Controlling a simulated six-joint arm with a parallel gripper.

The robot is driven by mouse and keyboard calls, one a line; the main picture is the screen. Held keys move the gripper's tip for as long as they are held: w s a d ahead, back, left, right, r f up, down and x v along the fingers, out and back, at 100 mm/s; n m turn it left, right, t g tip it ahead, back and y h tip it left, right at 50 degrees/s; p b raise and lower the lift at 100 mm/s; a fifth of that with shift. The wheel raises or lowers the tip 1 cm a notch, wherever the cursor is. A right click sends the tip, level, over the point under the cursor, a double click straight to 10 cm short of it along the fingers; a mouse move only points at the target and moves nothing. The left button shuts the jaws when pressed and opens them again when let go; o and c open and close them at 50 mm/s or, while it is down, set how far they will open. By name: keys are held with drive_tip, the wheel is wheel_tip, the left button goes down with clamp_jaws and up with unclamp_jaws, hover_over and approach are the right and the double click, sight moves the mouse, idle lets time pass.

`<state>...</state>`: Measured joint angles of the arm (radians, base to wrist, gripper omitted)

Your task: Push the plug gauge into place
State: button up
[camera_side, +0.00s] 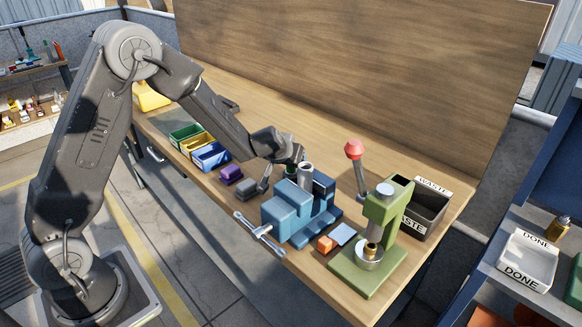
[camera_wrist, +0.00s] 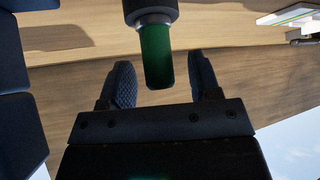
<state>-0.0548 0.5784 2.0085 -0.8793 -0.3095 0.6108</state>
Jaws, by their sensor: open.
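In the wrist view a dark grey cylinder with a green end (camera_wrist: 156,50), which looks like the plug gauge, reaches down between my fingers. My gripper (camera_wrist: 158,82) is open, with one textured finger on each side of the green end and a gap visible on both sides. In the side view my gripper (camera_side: 291,163) is low behind the blue vise (camera_side: 290,212), and a bit of green shows there. A light grey cylinder (camera_side: 306,174) stands upright at the vise, beside my gripper. The place where the gauge fits cannot be made out.
A green press (camera_side: 381,225) with a red-knobbed lever (camera_side: 354,150) stands right of the vise. The waste bin (camera_side: 426,214) is behind the press. Purple (camera_side: 231,174) and grey (camera_side: 246,188) blocks and coloured bins (camera_side: 211,155) are left.

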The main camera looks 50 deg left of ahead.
drive_tip(key=shift+x, duration=1.15)
drive_tip(key=c, duration=1.1)
drive_tip(key=shift+o, duration=0.2)
drive_tip(key=shift+r, duration=0.15)
drive_tip(key=shift+r, duration=0.5)
wheel_tip(320, 180, up, 3)
drive_tip(key=shift+r, duration=0.1)
drive_tip(key=s+a+r, duration=0.6)
drive_tip(key=a, duration=0.3)
drive_tip(key=shift+s+a+r, duration=0.25)
drive_tip(key=shift+s+r, duration=0.05)
drive_tip(key=shift+s, duration=0.05)
